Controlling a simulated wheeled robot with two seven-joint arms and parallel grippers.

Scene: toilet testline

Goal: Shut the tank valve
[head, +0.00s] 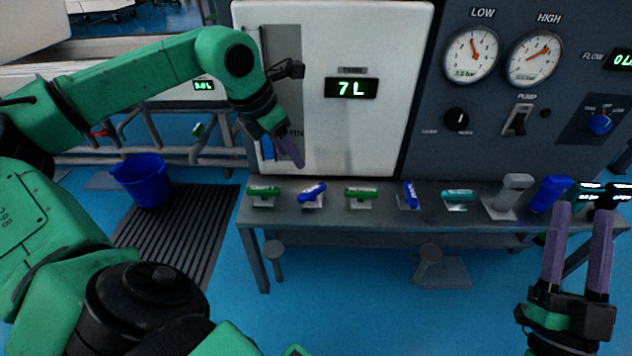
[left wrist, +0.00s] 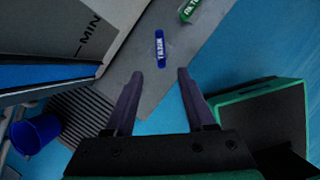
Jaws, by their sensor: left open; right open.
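A blue lever handle (left wrist: 159,48) with white lettering that seems to read TANK is on the bench ahead of my fingers in the left wrist view. It appears to be the blue handle (head: 312,192), second from the left on the bench in the head view, set at a slant. My left gripper (head: 285,152) is open and empty, above and behind this handle, in front of the white panel. Its two spread fingers also show in the left wrist view (left wrist: 155,75), apart from the handle. My right gripper (head: 583,208) is open and empty at the lower right.
A green handle (head: 263,191) is left of the blue one, and another green handle (head: 361,194) is right of it. More handles follow along the bench (head: 330,214). The white panel (head: 375,130) with a 7 L display stands behind. A blue bucket (head: 143,180) is on the floor.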

